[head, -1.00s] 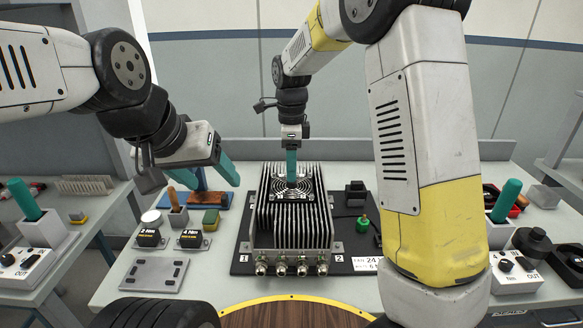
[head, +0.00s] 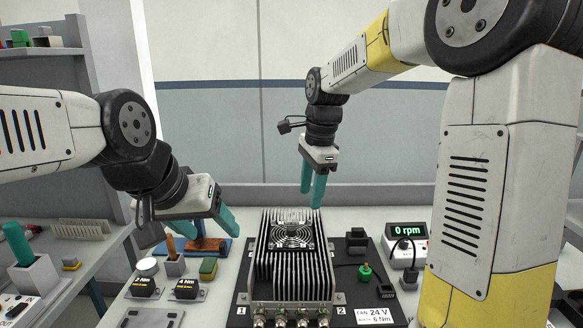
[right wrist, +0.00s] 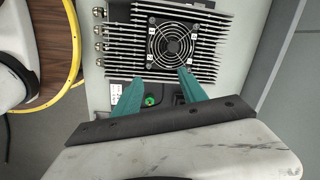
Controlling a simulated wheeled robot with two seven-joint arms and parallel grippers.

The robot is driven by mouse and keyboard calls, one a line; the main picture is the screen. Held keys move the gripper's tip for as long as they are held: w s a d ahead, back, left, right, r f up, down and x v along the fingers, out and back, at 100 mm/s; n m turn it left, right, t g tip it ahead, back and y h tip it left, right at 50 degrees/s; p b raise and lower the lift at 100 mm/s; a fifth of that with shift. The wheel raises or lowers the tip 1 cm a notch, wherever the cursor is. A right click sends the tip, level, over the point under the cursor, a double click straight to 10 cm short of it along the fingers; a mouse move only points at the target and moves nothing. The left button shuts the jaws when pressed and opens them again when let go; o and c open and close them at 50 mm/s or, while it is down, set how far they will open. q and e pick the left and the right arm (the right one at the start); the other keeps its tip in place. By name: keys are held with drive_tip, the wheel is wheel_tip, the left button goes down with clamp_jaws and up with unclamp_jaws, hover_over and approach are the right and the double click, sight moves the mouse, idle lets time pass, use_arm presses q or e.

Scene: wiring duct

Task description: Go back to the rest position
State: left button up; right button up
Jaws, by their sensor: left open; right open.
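My left gripper (head: 204,229) is at the left of the head view, its teal fingers apart and empty, above the left part of the bench near a blue and wooden stand. My right gripper (head: 313,190) hangs in the air above and behind the finned heatsink unit (head: 291,272), fingers pointing down, open and empty. In the right wrist view the right gripper's teal fingers (right wrist: 163,85) are spread in front of the heatsink unit (right wrist: 205,22) and its round fan (right wrist: 171,43). The fan sits in the top of the unit, and nothing is held.
The unit stands on a black board (head: 352,300) with a green knob (head: 365,271) and a "FAN 24 V" label. A meter reading 0 rpm (head: 407,229) stands to the right. Two black torque blocks (head: 186,287) lie at the left.

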drive_tip(key=s+d+r+n+t, duration=0.1)
drive_tip(key=s+d+n, duration=0.2)
drive_tip(key=s+n, duration=0.2)
drive_tip(key=s+d+n+t, duration=0.2)
drive_tip(key=s+d+n, duration=0.1)
drive_tip(key=s, duration=0.4)
drive_tip(key=s+d+r+n+t+y, duration=0.1)
drive_tip(key=s+d+n+t, duration=0.1)
drive_tip(key=s+n, duration=0.4)
drive_tip(key=shift+s+d+r+n, duration=0.35)
drive_tip(key=shift+s+d, duration=0.25)
drive_tip(key=shift+d, duration=0.2)
drive_tip(key=shift+w, duration=0.1)
drive_tip(key=shift+c, duration=0.2)
